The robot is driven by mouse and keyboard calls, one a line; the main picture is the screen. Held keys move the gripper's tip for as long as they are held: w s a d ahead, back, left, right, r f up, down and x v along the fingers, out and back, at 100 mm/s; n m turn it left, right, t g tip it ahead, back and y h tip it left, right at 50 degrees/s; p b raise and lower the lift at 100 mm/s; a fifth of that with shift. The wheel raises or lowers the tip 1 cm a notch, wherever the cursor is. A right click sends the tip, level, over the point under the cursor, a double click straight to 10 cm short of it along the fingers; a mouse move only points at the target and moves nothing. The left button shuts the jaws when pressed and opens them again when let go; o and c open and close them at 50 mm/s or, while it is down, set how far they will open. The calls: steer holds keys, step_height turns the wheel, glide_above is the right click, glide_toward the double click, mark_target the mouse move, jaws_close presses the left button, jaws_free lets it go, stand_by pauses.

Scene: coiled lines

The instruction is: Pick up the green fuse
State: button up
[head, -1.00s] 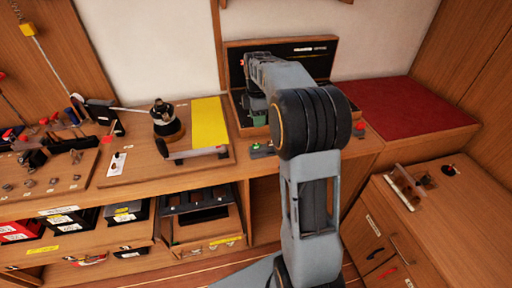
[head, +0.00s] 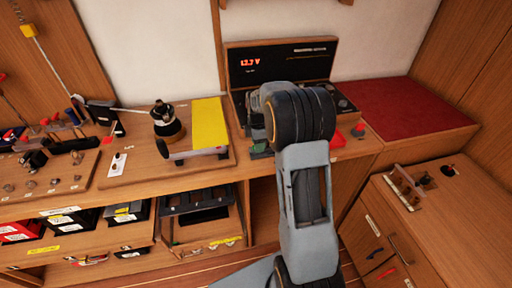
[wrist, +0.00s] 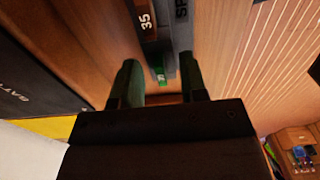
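The green fuse (wrist: 161,74) shows small in the wrist view, at the end of a dark strip (wrist: 153,45) with a label reading 35. My gripper (wrist: 159,64) is open, with one green-tipped finger on each side of the fuse in the picture. The fingers look apart from it, with nothing held; the exact depth gap I cannot tell. My arm hides most of my gripper there.
An open dark case (head: 283,62) with a red voltage readout stands behind my arm. A red piece (head: 337,139) lies right of the arm. A yellow sheet (head: 209,124) lies to the left, and a red mat (head: 405,110) to the right.

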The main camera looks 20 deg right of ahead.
steer(key=shift+f, duration=0.15)
steer(key=shift+c, duration=0.3)
jaws_close()
stand_by(0.3)
steer(key=shift+r, duration=0.45)
step_height(320, 180, up, 2)
steer(key=s+d+r+b, duration=0.1)
steer(key=s+r+b, duration=0.1)
steer(key=s+r, duration=0.8)
steer(key=s, duration=0.4)
steer(key=shift+d, duration=0.2)
